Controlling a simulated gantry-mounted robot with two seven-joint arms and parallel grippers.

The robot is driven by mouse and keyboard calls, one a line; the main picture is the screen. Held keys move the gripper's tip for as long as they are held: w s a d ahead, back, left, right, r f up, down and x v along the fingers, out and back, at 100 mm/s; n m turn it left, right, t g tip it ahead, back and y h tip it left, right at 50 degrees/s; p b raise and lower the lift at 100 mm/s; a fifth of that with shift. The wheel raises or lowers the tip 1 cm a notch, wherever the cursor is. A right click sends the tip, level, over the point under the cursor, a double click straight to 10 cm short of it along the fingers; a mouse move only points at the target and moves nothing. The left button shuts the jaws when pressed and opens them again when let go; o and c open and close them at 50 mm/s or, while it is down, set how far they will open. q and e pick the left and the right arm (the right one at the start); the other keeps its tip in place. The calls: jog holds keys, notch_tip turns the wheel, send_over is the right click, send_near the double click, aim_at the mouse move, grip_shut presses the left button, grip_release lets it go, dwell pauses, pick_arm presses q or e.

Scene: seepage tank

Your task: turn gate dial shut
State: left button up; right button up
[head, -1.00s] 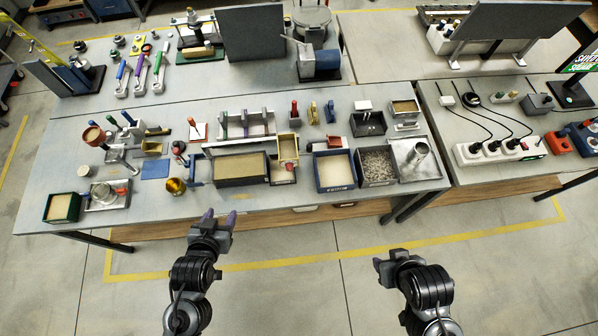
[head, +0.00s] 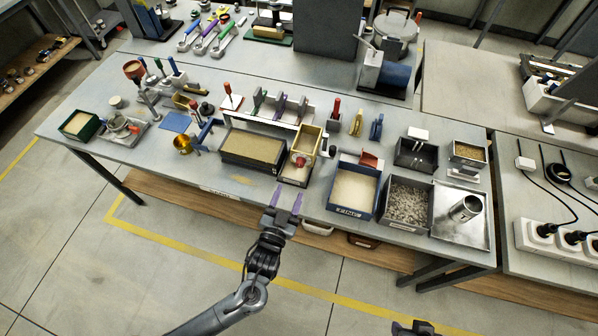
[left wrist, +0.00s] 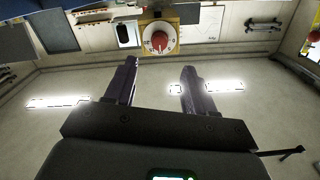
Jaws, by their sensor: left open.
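The gate dial is a round red knob (left wrist: 159,41) on a pale marked disc, set on a yellow plate in the left wrist view. In the head view the red knob (head: 299,161) shows small on the front of the yellow-framed box (head: 308,139). I cannot read its setting clearly. My left gripper (head: 288,199) is open and empty, just off the table's front edge and short of the dial. In the left wrist view its purple fingers (left wrist: 160,68) are apart, with the knob beyond and between them. My right gripper (head: 412,329) is mostly cut off at the bottom.
A sand-filled tray (head: 223,152) stands left of the yellow box, and a blue-rimmed tray (head: 377,191) stands to its right. A gravel tray (head: 432,206) lies farther right. The floor in front of the table is free.

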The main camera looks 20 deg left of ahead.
aim_at(299, 166)
pick_arm(q)
jog(key=w, duration=0.9)
jog(key=shift+w+a, duration=0.25)
jog(key=shift+w, duration=0.05)
jog(key=shift+c, duration=0.3)
grip_shut()
